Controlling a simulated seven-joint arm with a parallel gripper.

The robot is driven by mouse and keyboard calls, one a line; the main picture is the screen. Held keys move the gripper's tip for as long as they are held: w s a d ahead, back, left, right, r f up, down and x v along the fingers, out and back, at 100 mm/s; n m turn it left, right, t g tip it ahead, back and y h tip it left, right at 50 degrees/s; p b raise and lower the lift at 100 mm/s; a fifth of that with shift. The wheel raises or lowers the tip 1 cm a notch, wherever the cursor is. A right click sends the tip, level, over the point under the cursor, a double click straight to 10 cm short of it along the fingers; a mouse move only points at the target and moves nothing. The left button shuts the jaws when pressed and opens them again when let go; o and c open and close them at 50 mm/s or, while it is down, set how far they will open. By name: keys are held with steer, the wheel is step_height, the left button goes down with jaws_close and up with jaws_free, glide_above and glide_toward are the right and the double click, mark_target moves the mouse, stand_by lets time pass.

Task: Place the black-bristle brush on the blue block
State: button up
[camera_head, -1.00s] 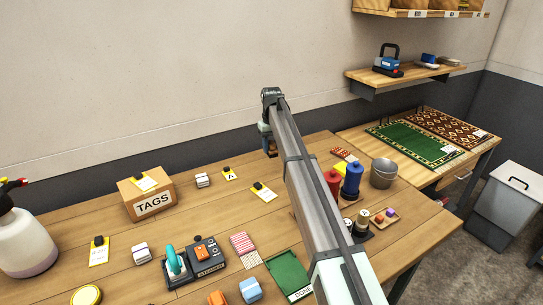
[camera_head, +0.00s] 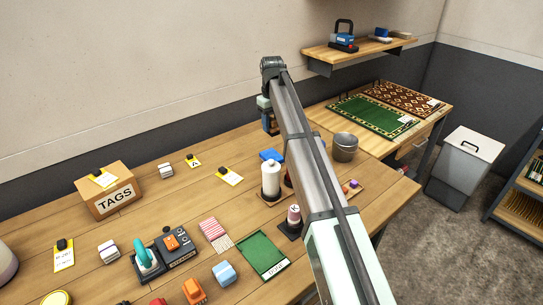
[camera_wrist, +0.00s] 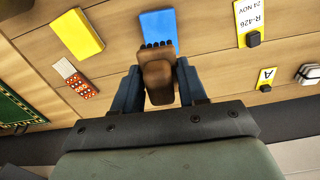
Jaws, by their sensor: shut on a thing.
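My gripper (camera_wrist: 160,90) is shut on the brown-handled brush (camera_wrist: 158,78). Its black bristles show at the far end in the wrist view. The blue block (camera_wrist: 159,27) lies flat on the table just beyond the bristles in that view, partly overlapped by them. In the head view the blue block (camera_head: 270,155) lies below and beside my gripper (camera_head: 268,122), with its right side near my arm. The brush is only a small brown patch there. I cannot tell whether the bristles touch the block.
A yellow block (camera_wrist: 77,34) lies left of the blue one in the wrist view. Yellow tags (camera_head: 230,176) lie to the left, with bare table between.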

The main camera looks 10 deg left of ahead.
steer(key=shift+f+n, duration=0.15)
steer(key=shift+n, duration=0.25)
glide_toward(272, 155)
step_height(272, 155, down, 6)
steer(key=shift+s+r, duration=0.1)
steer(key=shift+r, duration=0.15)
steer(key=shift+f, duration=0.1)
steer(key=o, duration=1.1)
step_height(272, 155, up, 12)
steer(key=shift+r, duration=0.15)
